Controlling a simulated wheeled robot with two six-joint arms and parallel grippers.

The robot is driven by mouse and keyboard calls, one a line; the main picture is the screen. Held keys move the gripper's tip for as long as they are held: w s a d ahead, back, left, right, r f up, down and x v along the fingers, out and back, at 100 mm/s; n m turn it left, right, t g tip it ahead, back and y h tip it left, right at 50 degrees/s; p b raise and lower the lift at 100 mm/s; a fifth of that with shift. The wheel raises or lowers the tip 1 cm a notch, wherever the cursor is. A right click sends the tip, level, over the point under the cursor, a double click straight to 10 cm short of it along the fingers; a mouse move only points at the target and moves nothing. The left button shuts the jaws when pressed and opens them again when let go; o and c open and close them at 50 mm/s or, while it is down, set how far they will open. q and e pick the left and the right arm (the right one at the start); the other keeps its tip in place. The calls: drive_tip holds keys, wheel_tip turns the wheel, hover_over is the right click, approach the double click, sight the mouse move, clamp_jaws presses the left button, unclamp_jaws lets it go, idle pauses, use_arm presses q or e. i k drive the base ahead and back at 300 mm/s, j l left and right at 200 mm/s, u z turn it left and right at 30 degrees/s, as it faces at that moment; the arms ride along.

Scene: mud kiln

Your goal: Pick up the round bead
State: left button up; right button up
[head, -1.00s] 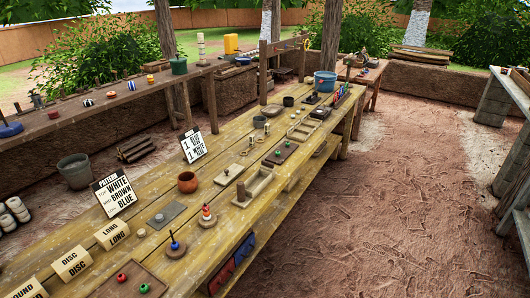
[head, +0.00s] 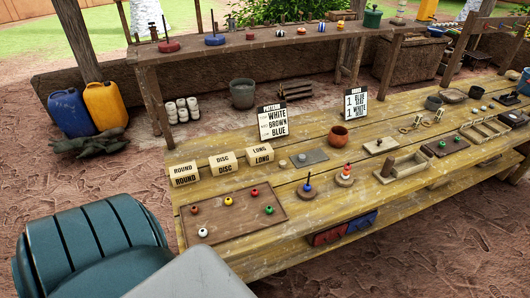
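A brown tray (head: 236,219) lies at the near left end of the long wooden table (head: 330,212). Several small beads sit apart on it: a red-orange bead (head: 194,208), a yellow bead (head: 228,201), a red bead (head: 254,193), a green bead (head: 269,210) and a white bead (head: 203,232). They are too small to tell which shape is the round one. Behind the tray stand a block marked ROUND (head: 184,175), one marked DISC (head: 222,163) and one marked LONG (head: 260,155). Neither gripper is in view.
Two pegs with beads, one blue-based (head: 308,188) and one striped (head: 344,176), stand right of the tray. A clay pot (head: 338,137) and sign cards (head: 274,121) stand behind. My own teal and grey parts fill the lower left.

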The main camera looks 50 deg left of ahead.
sight(194, 210)
drive_tip(key=u, duration=2.1)
